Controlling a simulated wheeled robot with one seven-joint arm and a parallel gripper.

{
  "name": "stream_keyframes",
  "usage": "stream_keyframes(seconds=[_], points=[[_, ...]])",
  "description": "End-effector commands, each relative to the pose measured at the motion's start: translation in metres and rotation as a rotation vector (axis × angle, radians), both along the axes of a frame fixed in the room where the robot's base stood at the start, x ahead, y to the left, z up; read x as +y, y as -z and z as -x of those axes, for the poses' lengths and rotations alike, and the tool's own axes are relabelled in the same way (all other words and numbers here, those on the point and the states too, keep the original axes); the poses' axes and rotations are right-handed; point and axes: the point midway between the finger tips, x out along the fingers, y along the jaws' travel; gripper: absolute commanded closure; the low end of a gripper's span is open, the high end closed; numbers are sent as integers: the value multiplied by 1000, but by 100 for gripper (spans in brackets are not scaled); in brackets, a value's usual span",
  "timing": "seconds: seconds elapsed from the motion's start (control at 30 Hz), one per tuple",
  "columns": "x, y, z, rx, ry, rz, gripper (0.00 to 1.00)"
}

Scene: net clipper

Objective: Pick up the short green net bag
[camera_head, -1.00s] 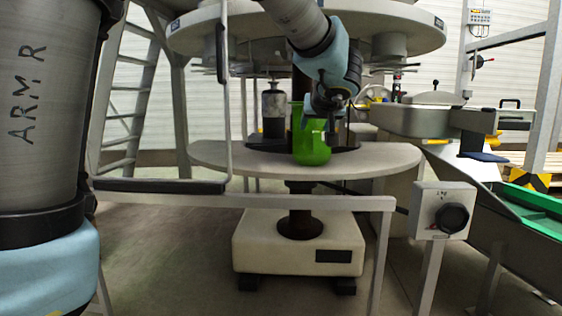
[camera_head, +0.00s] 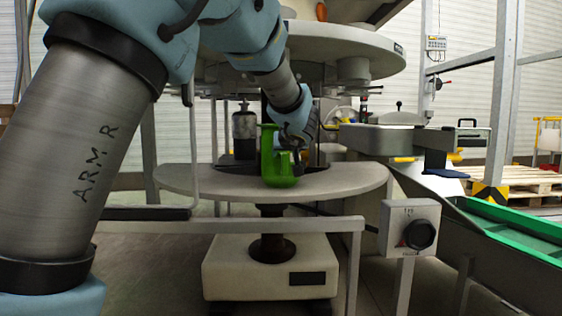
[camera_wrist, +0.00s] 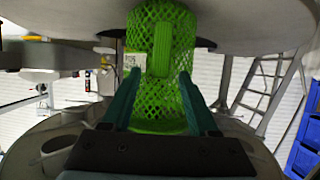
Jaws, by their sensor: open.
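The short green net bag (camera_head: 279,174) stands upright on the lower round table (camera_head: 350,180), with a tall back part and a lower front rim. In the wrist view the bag (camera_wrist: 161,42) fills the top middle, showing open mesh, a solid green strip and a small white label. My gripper (camera_wrist: 158,78) is open, with one teal finger to each side of the bag's lower part in that picture. I cannot tell whether the fingers touch it. In the head view my gripper is at the bag's upper right, and its fingertips are hard to make out there.
A dark cylinder (camera_head: 245,130) stands left of the bag. The upper round disc (camera_head: 350,57) overhangs the table. A grey rail (camera_head: 290,225) and a switch box (camera_head: 410,228) stand in front. A machine with a green conveyor (camera_head: 520,238) is at the right.

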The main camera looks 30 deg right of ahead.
Motion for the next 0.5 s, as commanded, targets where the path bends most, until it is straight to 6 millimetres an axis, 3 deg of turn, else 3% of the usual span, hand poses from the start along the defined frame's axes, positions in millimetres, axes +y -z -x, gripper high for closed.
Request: stream_keyframes(seconds=[0.33,0.5], points=[[-3,4,-8,0,1,1,40],[-3,4,-8,0,1,1,59]])
